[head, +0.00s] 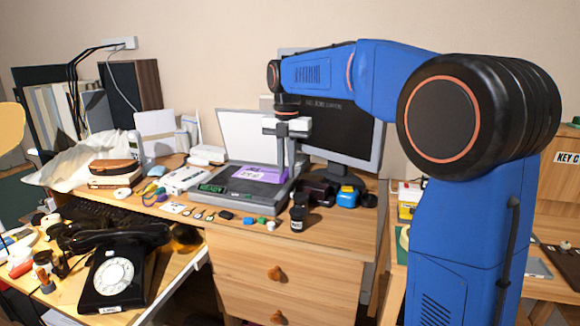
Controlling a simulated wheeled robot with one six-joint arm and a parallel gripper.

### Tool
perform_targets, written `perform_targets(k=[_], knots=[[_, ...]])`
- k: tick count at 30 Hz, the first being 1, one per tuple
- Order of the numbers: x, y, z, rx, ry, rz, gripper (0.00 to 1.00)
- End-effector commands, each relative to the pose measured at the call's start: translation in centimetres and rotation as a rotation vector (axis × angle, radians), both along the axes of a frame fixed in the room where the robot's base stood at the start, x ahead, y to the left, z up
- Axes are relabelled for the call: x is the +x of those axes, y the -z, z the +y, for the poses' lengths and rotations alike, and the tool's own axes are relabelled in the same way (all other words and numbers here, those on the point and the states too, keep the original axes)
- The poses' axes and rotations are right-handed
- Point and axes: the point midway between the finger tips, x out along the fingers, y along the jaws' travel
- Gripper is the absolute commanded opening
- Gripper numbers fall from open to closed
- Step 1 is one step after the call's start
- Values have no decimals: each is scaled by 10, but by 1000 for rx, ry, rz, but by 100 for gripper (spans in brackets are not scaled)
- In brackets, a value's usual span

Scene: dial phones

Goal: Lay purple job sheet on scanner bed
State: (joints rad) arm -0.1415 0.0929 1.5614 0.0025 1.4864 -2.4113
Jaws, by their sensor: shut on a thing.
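The purple job sheet (252,174), with a white label on it, lies flat on or just above the scanner bed (225,197); I cannot tell whether it touches all over. The scanner is dark grey, and its pale lid (243,133) stands open behind the bed. My gripper (288,172) points down at the right edge of the sheet and is shut on it. The fingertips are small and partly hard to make out here.
A monitor (340,138) stands close behind my gripper. Dark items and a blue object (347,196) sit right of the scanner. A black cup (298,218) and several small blocks line the desk's front. A black dial phone (112,270) stands on the lower left desk.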

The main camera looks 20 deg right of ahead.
Motion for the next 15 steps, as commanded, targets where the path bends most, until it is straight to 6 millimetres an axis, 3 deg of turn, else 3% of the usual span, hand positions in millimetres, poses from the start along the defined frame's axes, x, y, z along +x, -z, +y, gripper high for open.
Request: perform_targets(k=[15], knots=[[32,26,-9,0,1,-1,0]])
